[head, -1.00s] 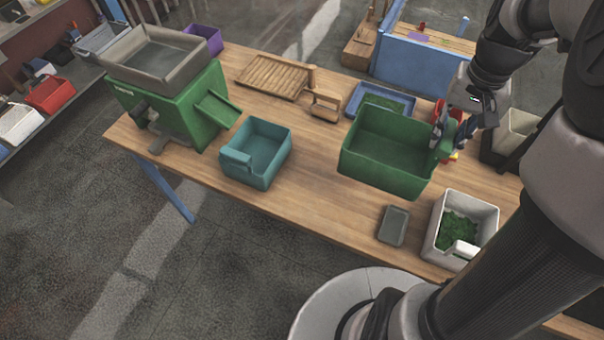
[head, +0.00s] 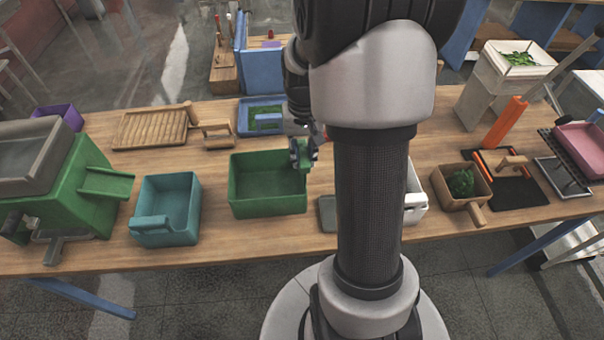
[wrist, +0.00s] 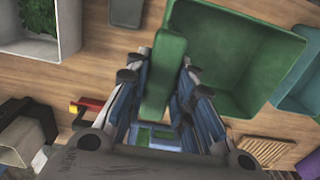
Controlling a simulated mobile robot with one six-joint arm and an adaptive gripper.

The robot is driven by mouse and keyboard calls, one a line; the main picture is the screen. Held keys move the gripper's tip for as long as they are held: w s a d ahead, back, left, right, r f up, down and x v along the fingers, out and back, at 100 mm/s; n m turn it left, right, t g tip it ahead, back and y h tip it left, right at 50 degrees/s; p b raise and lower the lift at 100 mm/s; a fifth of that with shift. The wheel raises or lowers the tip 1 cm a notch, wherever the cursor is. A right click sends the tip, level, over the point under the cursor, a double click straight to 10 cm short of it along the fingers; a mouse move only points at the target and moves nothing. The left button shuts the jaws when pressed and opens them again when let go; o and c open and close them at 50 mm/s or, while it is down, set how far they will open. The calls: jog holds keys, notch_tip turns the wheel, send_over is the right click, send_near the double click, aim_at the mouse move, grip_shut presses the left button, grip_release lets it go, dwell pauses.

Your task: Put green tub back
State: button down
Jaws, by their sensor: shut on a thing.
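The green tub (head: 267,203) is an open, empty box, seen upright on or close over the wooden table between the teal tub and a grey pad; I cannot tell if it touches the wood. My gripper (head: 304,152) points down at the tub's right side, partly behind my arm. In the wrist view my gripper (wrist: 160,82) is shut on the tub's green handle (wrist: 163,62), which lies between the two fingers. The tub's body (wrist: 235,55) fills the upper right of that view.
The teal tub (head: 167,236) stands to the left, beside the green machine (head: 95,200). The blue tray (head: 250,104) and slatted board (head: 145,128) lie behind. The grey pad (head: 327,214) and a white bin (wrist: 68,35) are to the right. Bare table lies in front.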

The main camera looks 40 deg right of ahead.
notch_tip(320, 180, down, 7)
jog(key=shift+f+b, duration=0.2)
jog(key=shift+b, duration=0.4)
jog(key=c, duration=1.4)
grip_release()
jog(key=shift+f, duration=0.1)
jog(key=shift+o, duration=0.2)
notch_tip(320, 180, up, 12)
jog(key=shift+p, duration=1.15)
jog(key=s+a+r+n+t, duration=0.2)
jog(key=s+a+r+n, duration=0.15)
jog(key=a+r, duration=0.75)
jog(key=s+a+r+n+t, duration=0.2)
jog(key=s+a+n, duration=0.1)
jog(key=s+a, duration=0.6)
jog(key=shift+s+a+t, duration=0.3)
jog(key=shift+s, duration=0.55)
